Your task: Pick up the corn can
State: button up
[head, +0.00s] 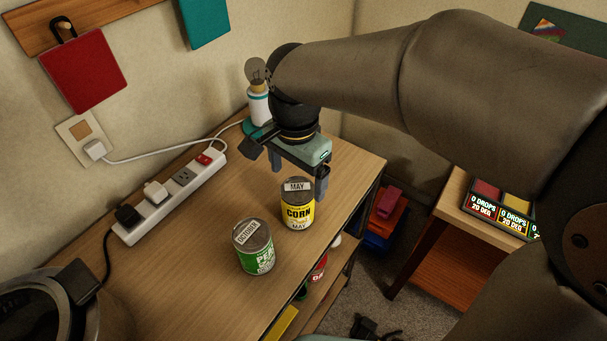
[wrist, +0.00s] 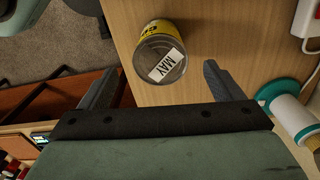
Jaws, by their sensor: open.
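The corn can (head: 298,208) stands upright on the wooden table, with a yellow label reading CORN and a MAY tag on its lid. In the wrist view the corn can (wrist: 160,52) shows its lid and part of its yellow side, ahead of the fingertips and between their lines. My gripper (head: 298,180) is open and empty, just behind and above the can in the head view. Its two fingers also show spread apart in the wrist view (wrist: 161,82). I see no contact between the fingers and the can.
A green can (head: 254,248) tagged OCTOBER stands to the front left of the corn can. A power strip (head: 172,195) with plugs lies along the wall. A bulb lamp (head: 258,95) stands behind my gripper. The table's right edge (head: 352,222) is close to the corn can.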

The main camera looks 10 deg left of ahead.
aim_at(297, 202)
notch_tip(297, 202, down, 9)
jog(key=shift+f+p, duration=0.1)
jog(key=shift+p, duration=0.35)
jog(key=shift+c, duration=0.4)
jog(key=c, duration=1.3)
